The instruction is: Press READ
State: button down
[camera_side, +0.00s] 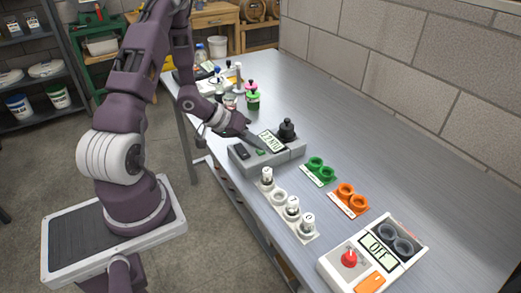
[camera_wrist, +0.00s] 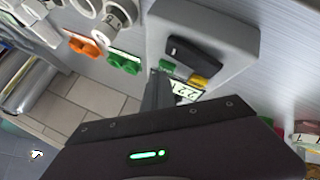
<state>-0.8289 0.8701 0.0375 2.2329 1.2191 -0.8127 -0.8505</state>
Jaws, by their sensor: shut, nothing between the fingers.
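A grey meter (camera_side: 284,157) stands on the bench. Its tilted display (camera_side: 271,141) reads what looks like 2.2 NTU. A green button (camera_side: 261,152) is on its top, next to a black part (camera_side: 243,152); its lettering is too small to read. In the wrist view the green button (camera_wrist: 167,66) shows beside a yellow button (camera_wrist: 198,82). My gripper (camera_side: 252,143) is shut and empty, pointing down at the meter close to the green button. In the wrist view its fingertips (camera_wrist: 158,73) are right beside the green button; I cannot tell whether they touch it.
A white rack (camera_side: 282,210) with capped vials stands in front of the meter. Green (camera_side: 318,171) and orange (camera_side: 348,199) holders lie to its right. A white device (camera_side: 338,268) reading OFF is at the near right. Bottles (camera_side: 252,97) stand behind my gripper. The right of the bench is clear.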

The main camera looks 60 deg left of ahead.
aim_at(257, 151)
jog(key=shift+r, duration=0.75)
jog(key=shift+r, duration=0.15)
jog(key=shift+r, duration=2.4)
